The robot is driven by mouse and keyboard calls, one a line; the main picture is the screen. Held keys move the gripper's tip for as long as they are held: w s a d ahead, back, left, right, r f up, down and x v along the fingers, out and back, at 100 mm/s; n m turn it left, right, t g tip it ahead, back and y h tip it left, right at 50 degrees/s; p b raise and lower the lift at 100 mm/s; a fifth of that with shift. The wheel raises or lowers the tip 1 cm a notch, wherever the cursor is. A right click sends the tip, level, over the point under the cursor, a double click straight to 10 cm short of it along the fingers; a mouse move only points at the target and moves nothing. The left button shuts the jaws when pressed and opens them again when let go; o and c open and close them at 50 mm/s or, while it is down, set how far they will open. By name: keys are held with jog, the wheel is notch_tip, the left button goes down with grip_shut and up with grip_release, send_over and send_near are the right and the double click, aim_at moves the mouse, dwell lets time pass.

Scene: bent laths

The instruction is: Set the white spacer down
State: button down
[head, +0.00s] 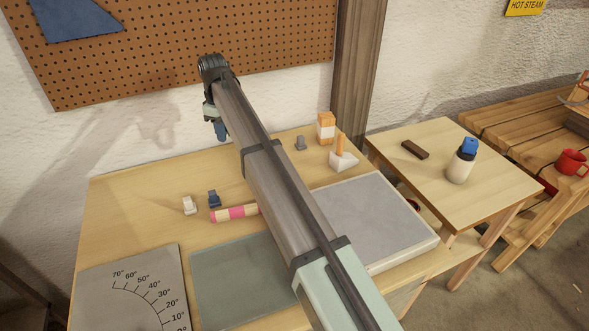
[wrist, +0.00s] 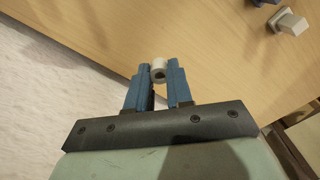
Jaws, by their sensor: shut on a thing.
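The white spacer (wrist: 158,68) is a short, pale ring with a dark hole, seen in the wrist view between the two blue fingertips. My gripper (wrist: 159,76) is shut on it. The wooden table top (wrist: 130,30) lies beyond the spacer, and I cannot tell the exact gap between them. In the head view my gripper (head: 222,131) hangs at the upper left, near the wall and the table's back edge. The spacer cannot be made out in that view.
A grey clamp (head: 300,143), an orange-and-white box (head: 325,127) and a grey slab (head: 380,215) are at the right. The back left of the table is bare.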

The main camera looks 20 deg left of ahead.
jog(key=w+d, duration=0.5)
jog(key=n, duration=0.2)
send_over(308, 175)
jog(key=shift+a+f, duration=0.1)
jog(key=shift+f, duration=4.85)
jog(key=shift+f, duration=0.15)
jog(key=c, duration=1)
grip_release()
